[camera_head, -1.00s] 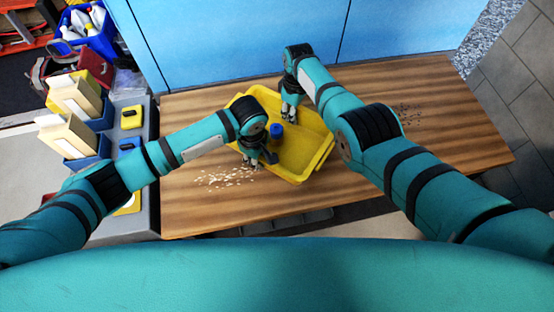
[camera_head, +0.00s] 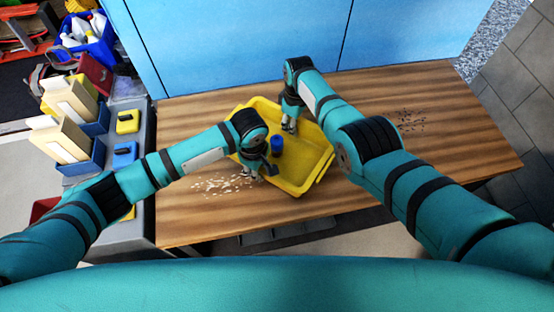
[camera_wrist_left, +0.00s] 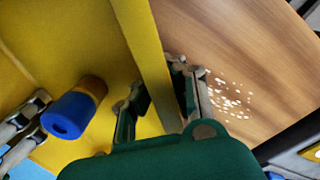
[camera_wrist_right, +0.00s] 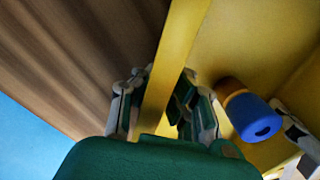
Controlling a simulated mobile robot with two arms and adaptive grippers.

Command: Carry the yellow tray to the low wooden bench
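The yellow tray (camera_head: 308,174) is over the wooden table (camera_head: 450,105); whether its base touches the wood is unclear. No separate low bench is seen.
Pale chips (camera_head: 225,185) lie left of the tray and dark specks (camera_head: 410,120) at right on the table. A grey cart (camera_head: 143,135) with bins adjoins the left. A blue panel (camera_head: 240,40) stands behind; grey tiled floor (camera_head: 520,90) is at right.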

